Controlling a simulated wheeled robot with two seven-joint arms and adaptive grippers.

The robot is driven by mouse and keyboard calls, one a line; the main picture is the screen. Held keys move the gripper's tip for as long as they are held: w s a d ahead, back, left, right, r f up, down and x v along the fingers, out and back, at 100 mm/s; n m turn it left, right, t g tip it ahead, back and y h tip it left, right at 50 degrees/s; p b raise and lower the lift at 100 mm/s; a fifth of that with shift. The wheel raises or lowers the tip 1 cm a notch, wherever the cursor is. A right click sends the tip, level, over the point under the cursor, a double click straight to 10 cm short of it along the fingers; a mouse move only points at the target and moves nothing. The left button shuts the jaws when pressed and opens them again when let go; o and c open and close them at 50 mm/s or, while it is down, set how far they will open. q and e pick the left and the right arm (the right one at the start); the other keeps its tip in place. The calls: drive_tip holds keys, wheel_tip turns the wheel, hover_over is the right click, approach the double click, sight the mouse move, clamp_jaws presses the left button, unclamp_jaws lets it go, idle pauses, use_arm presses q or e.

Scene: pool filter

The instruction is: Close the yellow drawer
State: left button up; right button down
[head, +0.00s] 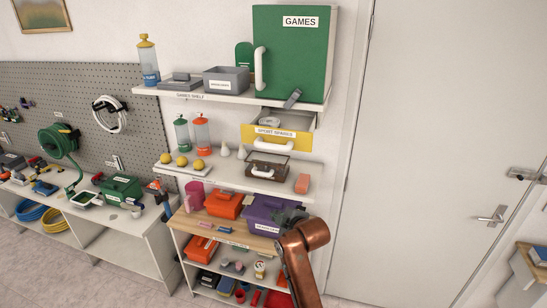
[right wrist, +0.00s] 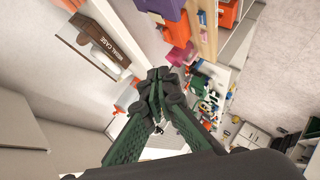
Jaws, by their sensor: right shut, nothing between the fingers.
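The yellow drawer (head: 275,138), labelled "SPORT SPARES", hangs under the games shelf in the head view. It stands open, pulled out toward me, with its inside and a pale round item (head: 268,122) showing. A white handle (head: 273,146) is on its front. My right gripper (head: 296,215) is below the drawer and apart from it, in front of the purple box. In the right wrist view its dark fingers (right wrist: 160,82) come together at the tips, shut and empty. The drawer cannot be made out in the wrist view. My left gripper is not in view.
A brown case (head: 265,168) with a white handle sits on the shelf below the drawer; it also shows in the wrist view (right wrist: 88,35). The purple box (head: 263,211) is lower. A green GAMES cabinet (head: 300,55) stands above. A white door (head: 440,130) is at right.

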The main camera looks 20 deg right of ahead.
drive_tip(key=s+a+r+n+t+y+p, duration=0.15)
drive_tip(key=s+r, duration=0.35)
drive_tip(key=r, duration=0.5)
drive_tip(key=s+r+n+t+p, duration=0.1)
drive_tip(key=s+r+n, duration=0.1)
drive_tip(key=s+r, duration=0.6)
drive_tip(key=s+r+n+t+p, duration=0.1)
drive_tip(key=s+r+n+t, duration=0.15)
drive_tip(key=r, duration=1.05)
drive_tip(key=g+p, duration=0.1)
drive_tip(key=p, duration=0.6)
approach(267, 147)
drive_tip(key=w+a, duration=0.2)
drive_tip(key=a, duration=0.1)
drive_tip(key=w, duration=0.1)
drive_tip(key=d+p, duration=0.1)
drive_tip(key=w, duration=0.1)
drive_tip(key=shift+w+d+f+p, duration=0.15)
drive_tip(key=shift+w+f+p, duration=0.15)
drive_tip(key=shift+w+p, duration=0.05)
drive_tip(key=shift+w+d+f, duration=0.2)
drive_tip(key=shift+w+d, duration=0.15)
drive_tip(key=shift+w, duration=0.1)
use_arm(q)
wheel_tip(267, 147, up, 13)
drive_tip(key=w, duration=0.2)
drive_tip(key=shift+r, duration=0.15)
use_arm(e)
drive_tip(key=shift+w+a, duration=0.1)
